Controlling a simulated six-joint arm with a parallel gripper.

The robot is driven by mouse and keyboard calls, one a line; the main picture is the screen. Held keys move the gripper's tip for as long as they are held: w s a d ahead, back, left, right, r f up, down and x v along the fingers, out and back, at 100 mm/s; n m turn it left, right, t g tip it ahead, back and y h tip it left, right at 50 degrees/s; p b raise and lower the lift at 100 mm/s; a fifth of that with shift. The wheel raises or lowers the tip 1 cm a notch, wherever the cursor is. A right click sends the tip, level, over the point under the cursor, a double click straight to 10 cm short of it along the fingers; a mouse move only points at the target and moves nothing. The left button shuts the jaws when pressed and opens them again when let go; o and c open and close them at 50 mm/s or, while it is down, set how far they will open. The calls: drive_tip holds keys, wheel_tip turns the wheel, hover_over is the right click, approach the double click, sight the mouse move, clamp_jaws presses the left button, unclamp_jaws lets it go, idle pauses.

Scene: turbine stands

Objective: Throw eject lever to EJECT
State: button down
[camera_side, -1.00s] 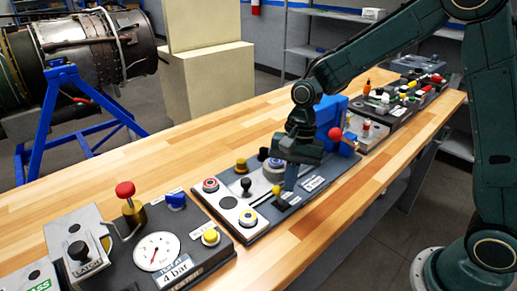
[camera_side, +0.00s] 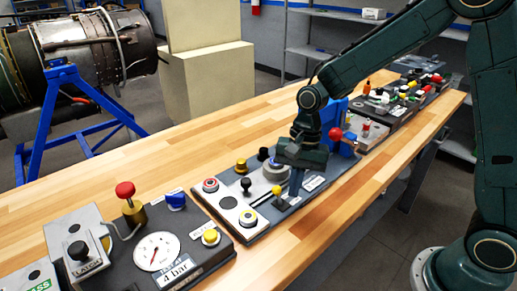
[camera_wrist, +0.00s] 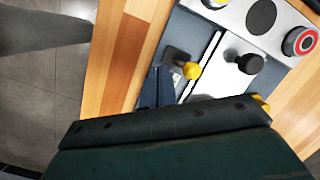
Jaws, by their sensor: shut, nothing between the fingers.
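A small lever with a yellow knob (camera_side: 278,191) stands in a slot on the middle panel (camera_side: 239,237). In the wrist view the yellow knob (camera_wrist: 192,71) sits on a short dark arm. The panel labels are too small to read, so I cannot confirm that this is the eject lever. My gripper (camera_side: 294,192) is shut and empty, pointing down just right of the lever in the side view. In the wrist view its fingers (camera_wrist: 158,88) are just left of the yellow knob. I cannot tell whether they touch the lever.
A black knob (camera_side: 246,184), a red-ringed button (camera_side: 211,185) and a yellow button (camera_side: 248,217) are close by on the panel. A blue device with a red ball (camera_side: 335,133) stands behind my gripper. A gauge panel (camera_side: 157,251) is at left. Bare wood lies behind and in front.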

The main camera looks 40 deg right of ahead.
drive_tip(key=shift+s+d+r, duration=0.25)
drive_tip(key=shift+s+d, duration=0.2)
drive_tip(key=shift+s, duration=0.1)
drive_tip(key=shift+s+d+r, duration=0.3)
drive_tip(key=shift+s+d, duration=0.1)
drive_tip(key=shift+s, duration=0.1)
drive_tip(key=shift+s+d+r, duration=0.25)
drive_tip(key=shift+s+d, duration=0.15)
drive_tip(key=shift+s, duration=0.05)
drive_tip(key=w+v, duration=0.1)
drive_tip(key=v, duration=0.8)
drive_tip(key=shift+r, duration=0.3)
drive_tip(key=s+d+r+n+t+h, duration=0.1)
drive_tip(key=s+r+n+t, duration=0.1)
drive_tip(key=s+n, duration=0.3)
drive_tip(key=s+d+r+n+t+h, duration=0.1)
drive_tip(key=s+d+r+n+t, duration=0.1)
drive_tip(key=s, duration=1)
drive_tip(key=r+n+t, duration=0.1)
drive_tip(key=n+t, duration=0.1)
drive_tip(key=n, duration=0.1)
drive_tip(key=shift+r+n+h, duration=0.15)
drive_tip(key=shift+n+h, duration=0.15)
drive_tip(key=shift+n, duration=0.1)
